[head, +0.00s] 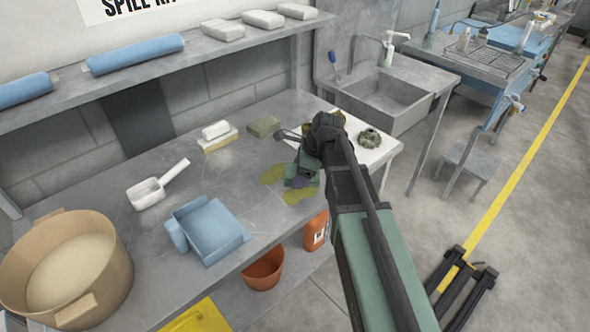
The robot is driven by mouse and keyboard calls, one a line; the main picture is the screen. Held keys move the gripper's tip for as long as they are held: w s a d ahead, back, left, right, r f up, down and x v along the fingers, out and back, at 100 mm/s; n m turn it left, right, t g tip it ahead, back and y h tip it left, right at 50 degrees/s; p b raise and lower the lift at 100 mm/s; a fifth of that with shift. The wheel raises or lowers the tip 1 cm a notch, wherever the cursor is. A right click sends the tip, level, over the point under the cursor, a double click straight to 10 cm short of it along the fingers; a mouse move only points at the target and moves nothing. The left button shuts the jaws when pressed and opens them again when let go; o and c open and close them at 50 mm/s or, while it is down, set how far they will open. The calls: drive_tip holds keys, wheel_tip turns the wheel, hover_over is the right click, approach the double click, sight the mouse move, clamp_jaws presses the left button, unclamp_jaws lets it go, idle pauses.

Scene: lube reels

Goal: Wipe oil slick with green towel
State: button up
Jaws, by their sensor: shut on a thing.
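The oil slick shows as yellow-olive patches (273,174) on the grey metal bench, with another patch (298,196) nearer the front edge. My gripper (303,165) reaches down over the slick from the right, shut. A dark green thing (302,172), which looks like the green towel, is below it between the patches. A small purple-grey patch shows at its front. My wrist hides part of the towel and the fingertips, so I cannot tell how firmly the towel touches the bench. A folded olive pad (263,127) lies behind the slick.
A white scoop (158,188), blue dustpan (210,232) and tan tub (70,262) stand left on the bench. A sponge stack (216,137) lies behind. A white tray (377,156) with a greenish ring (370,137) is right, near the sink (384,99).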

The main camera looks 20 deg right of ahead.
sight(290, 189)
drive_tip(key=shift+s+d, duration=0.3)
drive_tip(key=shift+s, duration=0.4)
drive_tip(key=shift+s+a+f, duration=0.1)
drive_tip(key=shift+s+a, duration=0.4)
drive_tip(key=shift+a, duration=0.35)
drive_tip(key=shift+s+a, duration=0.5)
drive_tip(key=shift+a, duration=0.3)
drive_tip(key=shift+s+a+r, duration=0.1)
drive_tip(key=shift+s+a, duration=0.25)
drive_tip(key=shift+a, duration=0.45)
drive_tip(key=shift+s+a+r, duration=0.1)
drive_tip(key=shift+s+a, duration=0.25)
drive_tip(key=shift+a, duration=0.5)
drive_tip(key=shift+s+a, duration=0.35)
drive_tip(key=shift+a, duration=0.45)
wheel_tip(290, 189, up, 6)
drive_tip(key=p, duration=0.6)
wheel_tip(290, 189, up, 3)
drive_tip(key=p, duration=0.3)
